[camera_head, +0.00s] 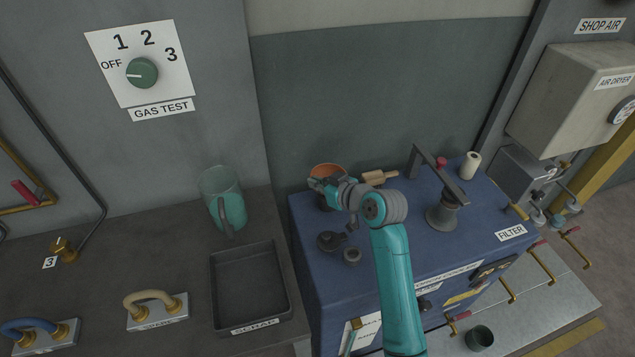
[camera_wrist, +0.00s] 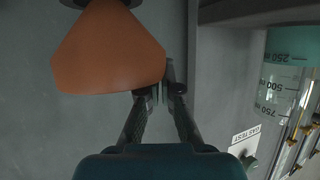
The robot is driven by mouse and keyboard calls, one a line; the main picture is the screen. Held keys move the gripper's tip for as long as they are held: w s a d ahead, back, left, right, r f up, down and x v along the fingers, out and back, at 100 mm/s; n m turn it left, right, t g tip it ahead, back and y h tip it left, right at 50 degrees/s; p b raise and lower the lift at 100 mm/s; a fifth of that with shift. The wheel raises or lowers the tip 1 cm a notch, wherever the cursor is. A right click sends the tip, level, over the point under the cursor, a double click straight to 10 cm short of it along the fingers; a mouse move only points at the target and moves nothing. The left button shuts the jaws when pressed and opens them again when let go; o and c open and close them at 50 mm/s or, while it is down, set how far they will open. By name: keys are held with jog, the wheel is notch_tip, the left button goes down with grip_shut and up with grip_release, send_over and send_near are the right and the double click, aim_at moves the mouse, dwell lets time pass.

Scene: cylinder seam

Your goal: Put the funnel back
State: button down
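The orange funnel (camera_head: 328,169) is at the back left of the blue cabinet top, its wide mouth up. In the wrist view, the funnel (camera_wrist: 105,50) fills the upper left, its narrow end at a dark round part (camera_wrist: 100,3). I cannot tell whether it is seated in that part. My gripper (camera_head: 320,184) is at the funnel's near side. In the wrist view, my gripper's fingers (camera_wrist: 160,92) come close together at the funnel's rim, one partly hidden behind it, and look shut on its thin wall.
A large measuring jug (camera_head: 222,197) stands to the left, behind the scrap tray (camera_head: 285,305). A dark stand with an arm (camera_head: 443,215), a wooden roller (camera_head: 379,177) and a white roll (camera_head: 470,165) are to the right. Small dark parts (camera_head: 330,241) lie in front.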

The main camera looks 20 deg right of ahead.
jog(key=shift+f, duration=0.35)
jog(key=c, duration=1.3)
grip_release()
jog(key=shift+r, duration=0.1)
jog(key=shift+r, duration=0.35)
jog(key=v, duration=1.2)
